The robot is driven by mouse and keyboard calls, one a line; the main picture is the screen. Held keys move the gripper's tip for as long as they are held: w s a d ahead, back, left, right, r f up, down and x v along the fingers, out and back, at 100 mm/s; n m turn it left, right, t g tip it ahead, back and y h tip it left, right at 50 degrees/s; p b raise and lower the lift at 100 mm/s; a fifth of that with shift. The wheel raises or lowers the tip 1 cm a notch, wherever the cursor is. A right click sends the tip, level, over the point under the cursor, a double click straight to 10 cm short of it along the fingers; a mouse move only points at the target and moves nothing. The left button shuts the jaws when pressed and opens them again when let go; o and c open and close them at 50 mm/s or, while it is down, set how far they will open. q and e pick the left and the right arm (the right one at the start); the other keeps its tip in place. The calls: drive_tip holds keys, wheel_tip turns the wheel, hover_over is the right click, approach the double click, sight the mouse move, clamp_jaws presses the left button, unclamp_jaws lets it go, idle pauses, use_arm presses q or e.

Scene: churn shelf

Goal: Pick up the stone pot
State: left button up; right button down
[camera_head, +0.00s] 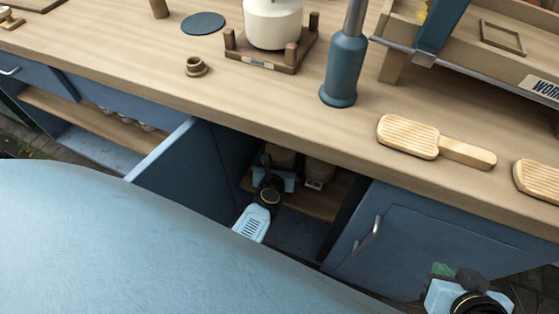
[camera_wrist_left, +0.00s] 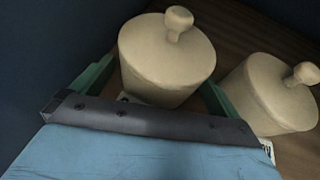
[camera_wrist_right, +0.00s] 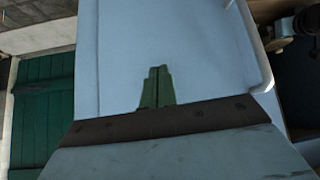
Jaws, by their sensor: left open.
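Two cream lidded pots with knob handles stand side by side on a wooden shelf inside the open cupboard. The left pot (camera_wrist_left: 165,58) also shows in the head view (camera_head: 281,157), partly hidden by my arm. The right pot (camera_wrist_left: 268,98) also shows in the head view (camera_head: 319,171). I cannot tell by name which is the stone pot. My left gripper (camera_wrist_left: 158,76) is open inside the cupboard, its green fingers on either side of the left pot; contact is not clear. My right gripper (camera_wrist_right: 156,86) is shut and empty, outside in front of the cupboard door.
An open blue door (camera_head: 165,170) stands left of my left arm; a blue door with a handle (camera_head: 395,240) is on the right. The wooden countertop (camera_head: 250,110) overhangs the shelf. On it are a cream vessel (camera_head: 272,22), a blue cylinder (camera_head: 345,70) and ridged paddles (camera_head: 408,137).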

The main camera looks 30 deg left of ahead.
sight(280, 154)
use_arm(q)
drive_tip(key=shift+c, duration=0.4)
drive_tip(key=shift+r, duration=0.1)
drive_tip(key=c, duration=0.9)
drive_tip(key=shift+o, duration=0.2)
wheel_tip(280, 154, up, 3)
drive_tip(key=p, duration=0.2)
drive_tip(key=shift+p, duration=0.3)
wheel_tip(280, 154, up, 4)
drive_tip(key=p, duration=0.4)
wheel_tip(280, 154, up, 3)
drive_tip(key=shift+f+p, duration=0.15)
drive_tip(key=shift+p, duration=1.1)
use_arm(e)
drive_tip(key=s+d+f+g+h, duration=0.1)
drive_tip(key=s+d+f+g, duration=0.2)
drive_tip(key=f, duration=0.7)
drive_tip(key=s+d+f+g+h, duration=0.1)
drive_tip(key=s+d+f+g, duration=0.1)
drive_tip(key=s+d+f, duration=0.4)
drive_tip(key=shift+d+f+g, duration=0.4)
drive_tip(key=shift+d+f, duration=0.05)
drive_tip(key=shift+f, duration=1.95)
